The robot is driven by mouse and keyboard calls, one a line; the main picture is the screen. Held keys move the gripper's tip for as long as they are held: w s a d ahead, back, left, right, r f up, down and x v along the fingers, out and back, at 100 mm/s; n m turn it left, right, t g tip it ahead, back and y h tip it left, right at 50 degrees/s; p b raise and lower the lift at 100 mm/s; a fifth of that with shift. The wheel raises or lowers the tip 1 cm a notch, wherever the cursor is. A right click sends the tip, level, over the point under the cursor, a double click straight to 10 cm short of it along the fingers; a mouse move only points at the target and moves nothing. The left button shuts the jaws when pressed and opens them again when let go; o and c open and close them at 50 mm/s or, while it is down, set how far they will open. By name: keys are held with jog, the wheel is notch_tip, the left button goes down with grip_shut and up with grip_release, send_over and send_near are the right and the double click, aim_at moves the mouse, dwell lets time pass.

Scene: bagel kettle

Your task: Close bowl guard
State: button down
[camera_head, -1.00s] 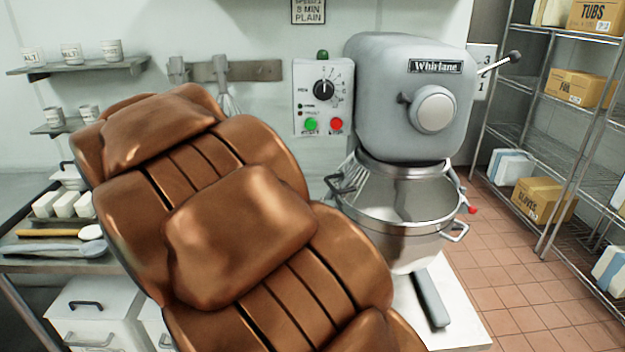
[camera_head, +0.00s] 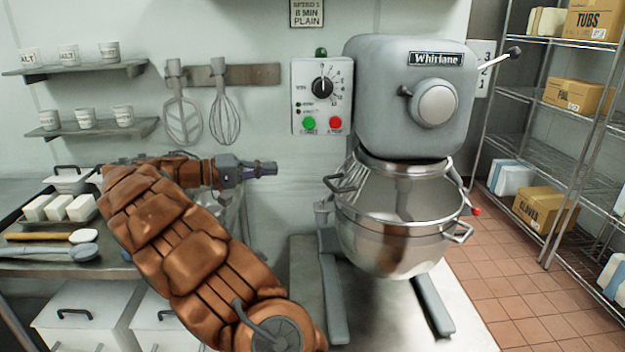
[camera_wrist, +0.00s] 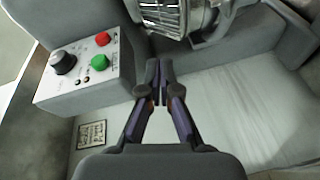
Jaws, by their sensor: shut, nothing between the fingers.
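The grey mixer (camera_head: 412,100) stands right of centre with its steel bowl (camera_head: 395,250) below the head. The bowl's front opening is uncovered. Wire bars of the bowl guard (camera_wrist: 163,14) show at the top of the wrist view; in the head view its wires show only at the bowl's left and back. A dark handle (camera_head: 340,183) sticks out at the left of the bowl rim; I cannot tell whether it belongs to the guard. My gripper (camera_head: 268,168) is shut and empty, left of the bowl and apart from it; its fingertips show in the wrist view (camera_wrist: 158,78).
The control box (camera_head: 321,97) with dial and green and red buttons is on the wall above my gripper. A paddle (camera_head: 183,115) and whisk (camera_head: 224,115) hang at left. Shelves with cups are further left; a wire rack (camera_head: 560,95) stands at right. The space before the bowl is clear.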

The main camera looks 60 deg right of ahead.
jog(key=s+d+f+p, duration=0.2)
jog(key=s+d, duration=0.5)
jog(key=s, duration=0.1)
jog(key=shift+s+d, duration=0.15)
jog(key=shift+s, duration=0.05)
dwell(0.6)
dwell(0.4)
